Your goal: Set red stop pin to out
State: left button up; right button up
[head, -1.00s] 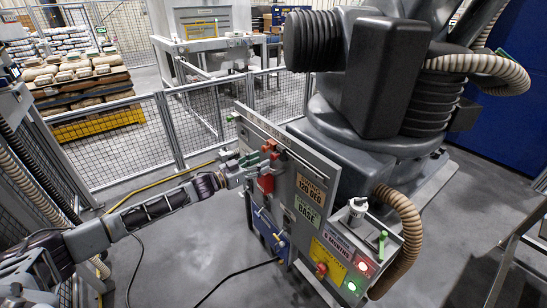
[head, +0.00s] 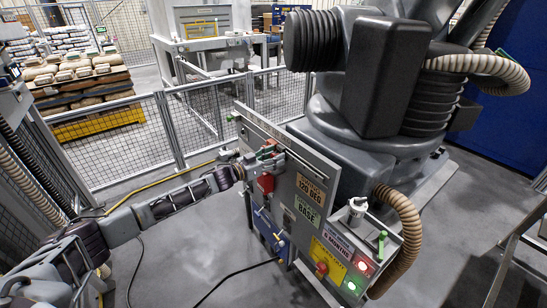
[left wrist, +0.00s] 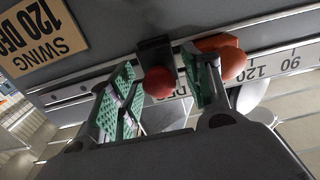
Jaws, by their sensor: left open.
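My left gripper (head: 262,158) is at the upper left of the grey panel (head: 290,148) on the machine's base. In the left wrist view its green-padded fingers (left wrist: 160,65) are open. A red round knob on a black block (left wrist: 158,83) lies between them in the picture; I cannot tell whether they touch it. An orange-red knob (left wrist: 228,60) shows just beyond the right finger, by a degree scale (left wrist: 270,68). In the head view a red part (head: 265,183) hangs below the gripper. Which red part is the stop pin is unclear. My right gripper is out of view.
A "SWING 120 DEG" sign (head: 311,190) is on the panel. A control box with lit buttons (head: 358,275) and a red knob (head: 321,269) stands lower right. Mesh fencing (head: 120,150) runs behind. Cables lie on the floor.

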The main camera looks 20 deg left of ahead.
pick_arm(q)
grip_shut()
dwell(0.4)
jog(key=shift+p+v, duration=0.85)
jog(key=shift+v, duration=0.7)
pick_arm(e)
jog(key=shift+s+a+r, duration=0.7)
jog(key=shift+s+a, duration=0.15)
jog(key=shift+a, duration=0.2)
